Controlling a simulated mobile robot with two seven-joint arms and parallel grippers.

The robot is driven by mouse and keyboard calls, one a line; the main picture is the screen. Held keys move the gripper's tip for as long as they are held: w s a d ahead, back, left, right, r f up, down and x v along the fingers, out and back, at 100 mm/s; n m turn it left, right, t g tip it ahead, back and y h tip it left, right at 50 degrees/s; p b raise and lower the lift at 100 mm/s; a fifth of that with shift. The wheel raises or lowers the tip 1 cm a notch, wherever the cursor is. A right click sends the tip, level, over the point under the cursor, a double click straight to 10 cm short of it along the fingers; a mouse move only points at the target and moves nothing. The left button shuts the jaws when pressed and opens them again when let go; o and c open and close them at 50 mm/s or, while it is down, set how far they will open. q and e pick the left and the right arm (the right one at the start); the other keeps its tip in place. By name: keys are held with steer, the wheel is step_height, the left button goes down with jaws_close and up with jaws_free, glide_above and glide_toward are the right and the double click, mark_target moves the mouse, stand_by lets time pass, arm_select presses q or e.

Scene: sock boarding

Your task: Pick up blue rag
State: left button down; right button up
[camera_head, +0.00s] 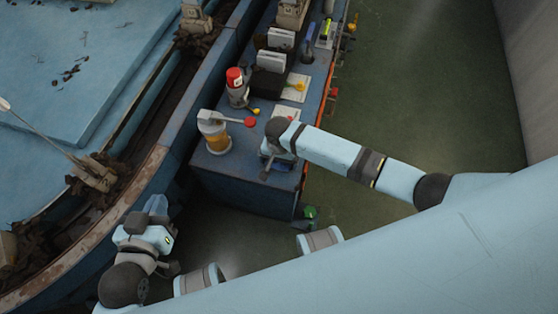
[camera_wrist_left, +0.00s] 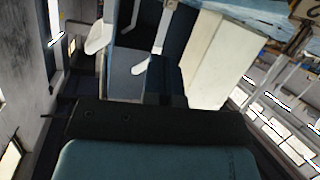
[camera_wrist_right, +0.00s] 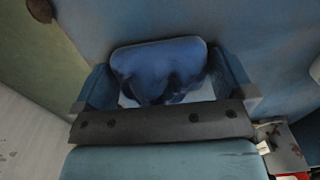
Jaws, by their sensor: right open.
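The blue rag (camera_wrist_right: 160,68) lies bunched on a blue surface in the right wrist view, between the two fingers of my right gripper (camera_wrist_right: 164,88). A sliver of it also shows in the head view (camera_head: 284,168), mostly hidden by that gripper. My right gripper is open around the rag, one finger on each side, and is at the near right end of the blue cabinet top (camera_head: 232,178). My left gripper (camera_head: 156,208) is left of the cabinet, well away from the rag; whether its fingers are open or shut is unclear.
A jar with amber contents (camera_head: 216,138), a red-capped container (camera_head: 237,90) and white papers (camera_head: 297,88) stand or lie along the cabinet top. A large blue machine (camera_head: 75,85) with a rusty edge is at left. Green floor (camera_head: 430,100) is clear at right.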

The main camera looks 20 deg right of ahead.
steer(key=c, duration=0.7)
steer(key=shift+o, duration=0.2)
steer(key=shift+r, duration=0.1)
arm_select(q)
steer(key=shift+r, duration=0.1)
arm_select(e)
steer(key=shift+r, duration=0.25)
step_height(320, 180, up, 4)
steer(key=shift+f+p, duration=0.15)
steer(key=shift+p, duration=0.8)
arm_select(q)
steer(key=s+a+f+g+y+p, duration=0.1)
steer(key=a+f+p, duration=0.1)
steer(key=p, duration=0.2)
steer(key=shift+s+g+y+p, duration=0.3)
steer(key=shift+g+p, duration=0.05)
steer(key=shift+g, duration=0.05)
arm_select(e)
step_height(320, 180, up, 16)
arm_select(q)
steer(key=shift+r, duration=0.1)
arm_select(e)
steer(key=shift+f, duration=0.1)
